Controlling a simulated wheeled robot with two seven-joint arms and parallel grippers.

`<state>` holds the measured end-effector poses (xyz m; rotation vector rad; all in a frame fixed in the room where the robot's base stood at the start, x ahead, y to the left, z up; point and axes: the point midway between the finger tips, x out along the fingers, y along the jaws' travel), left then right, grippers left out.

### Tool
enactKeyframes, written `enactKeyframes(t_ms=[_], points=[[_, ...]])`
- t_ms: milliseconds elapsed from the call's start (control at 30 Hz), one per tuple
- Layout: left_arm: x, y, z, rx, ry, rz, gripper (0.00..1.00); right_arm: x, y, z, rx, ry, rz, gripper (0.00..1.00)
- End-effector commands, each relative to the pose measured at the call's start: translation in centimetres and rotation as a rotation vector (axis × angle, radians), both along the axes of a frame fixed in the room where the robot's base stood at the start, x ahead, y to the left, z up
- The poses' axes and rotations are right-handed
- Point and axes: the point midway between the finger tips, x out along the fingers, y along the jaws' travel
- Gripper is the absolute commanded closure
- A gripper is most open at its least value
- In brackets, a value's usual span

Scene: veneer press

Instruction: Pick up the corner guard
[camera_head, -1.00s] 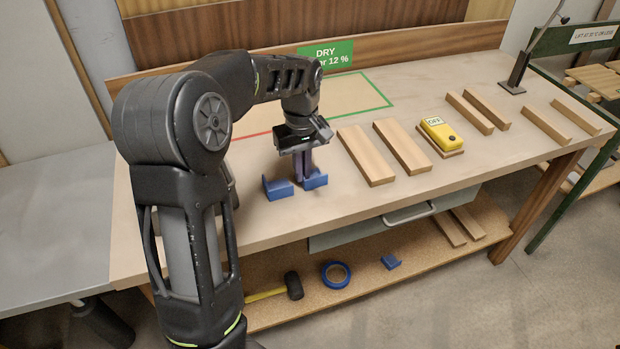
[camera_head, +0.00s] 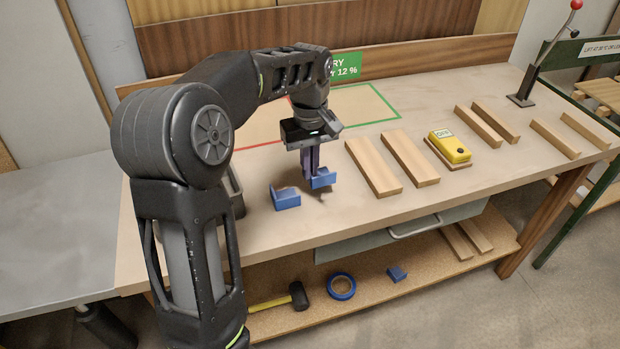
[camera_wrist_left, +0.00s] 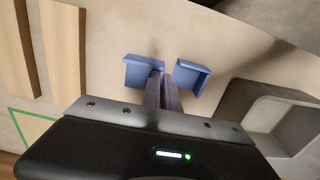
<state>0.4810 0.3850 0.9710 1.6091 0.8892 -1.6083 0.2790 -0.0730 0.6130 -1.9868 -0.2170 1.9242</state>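One blue corner guard (camera_head: 324,179) is held between the fingertips of my left gripper (camera_head: 313,173), a little above the bench, with a shadow below it. In the left wrist view this guard (camera_wrist_left: 141,73) sits at the tips of my nearly closed fingers (camera_wrist_left: 162,86). A second blue corner guard (camera_head: 286,199) lies on the bench to the left, apart from the gripper; it also shows in the left wrist view (camera_wrist_left: 190,78). My right gripper is not in view.
Wooden strips (camera_head: 373,168) and a yellow device (camera_head: 450,146) stand to the right on the bench (camera_head: 265,235). A lever (camera_head: 523,92) is at the far right. A mallet (camera_head: 298,295) and blue tape (camera_head: 341,286) lie on the shelf below. A green-and-red outlined area is behind.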

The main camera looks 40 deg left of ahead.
Motion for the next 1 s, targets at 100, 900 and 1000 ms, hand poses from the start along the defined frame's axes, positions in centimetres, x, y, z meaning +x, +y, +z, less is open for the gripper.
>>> enactKeyframes(t_ms=[100, 900, 1000], points=[[0.1, 0.1, 2.5, 0.001, -0.004, 0.001, 1.00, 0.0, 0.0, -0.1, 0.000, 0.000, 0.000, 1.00], [0.0, 0.0, 5.9, 0.001, 0.001, 0.000, 1.00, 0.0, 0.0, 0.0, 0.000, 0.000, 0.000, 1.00], [0.0, 0.0, 5.9, 0.001, 0.001, 0.000, 1.00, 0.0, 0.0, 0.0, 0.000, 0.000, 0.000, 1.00]])
